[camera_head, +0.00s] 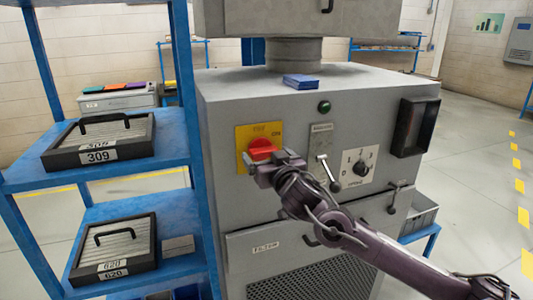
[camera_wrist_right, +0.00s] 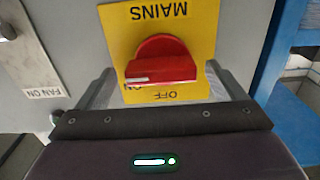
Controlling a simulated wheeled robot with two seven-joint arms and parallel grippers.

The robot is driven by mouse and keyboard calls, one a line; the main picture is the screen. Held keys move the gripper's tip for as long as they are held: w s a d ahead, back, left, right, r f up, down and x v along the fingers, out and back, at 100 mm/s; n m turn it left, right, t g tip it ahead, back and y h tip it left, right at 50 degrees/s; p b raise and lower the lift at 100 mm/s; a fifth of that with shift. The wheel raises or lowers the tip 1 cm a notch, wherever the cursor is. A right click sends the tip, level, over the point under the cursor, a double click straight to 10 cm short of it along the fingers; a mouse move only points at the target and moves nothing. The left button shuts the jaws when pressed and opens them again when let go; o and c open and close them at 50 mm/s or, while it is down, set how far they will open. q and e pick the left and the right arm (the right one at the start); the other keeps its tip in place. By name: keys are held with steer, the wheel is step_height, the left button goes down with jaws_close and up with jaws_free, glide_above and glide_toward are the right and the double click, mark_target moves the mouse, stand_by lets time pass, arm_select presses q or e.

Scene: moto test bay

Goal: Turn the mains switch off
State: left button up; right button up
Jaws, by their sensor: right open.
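The mains switch is a red rotary knob (camera_head: 262,147) on a yellow plate (camera_head: 243,134) at the upper left of the grey machine's front. In the wrist view the red knob (camera_wrist_right: 162,58) shows upside down; its handle lies crosswise, with a white mark at the end near the partly covered ON label. The OFF label (camera_wrist_right: 165,96) is on the yellow plate (camera_wrist_right: 200,22) below it. My right gripper (camera_head: 265,162) is at the knob, open, with one finger on each side of it (camera_wrist_right: 160,74). Contact cannot be told. My left gripper is not in view.
Right of the switch are a metal lever (camera_head: 325,165), a selector dial (camera_head: 361,168) and a green button (camera_head: 324,106). A dark box (camera_head: 415,127) juts out at the right.

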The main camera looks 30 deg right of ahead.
steer(key=shift+w+d, duration=0.1)
steer(key=shift+w, duration=0.25)
steer(key=c, duration=1)
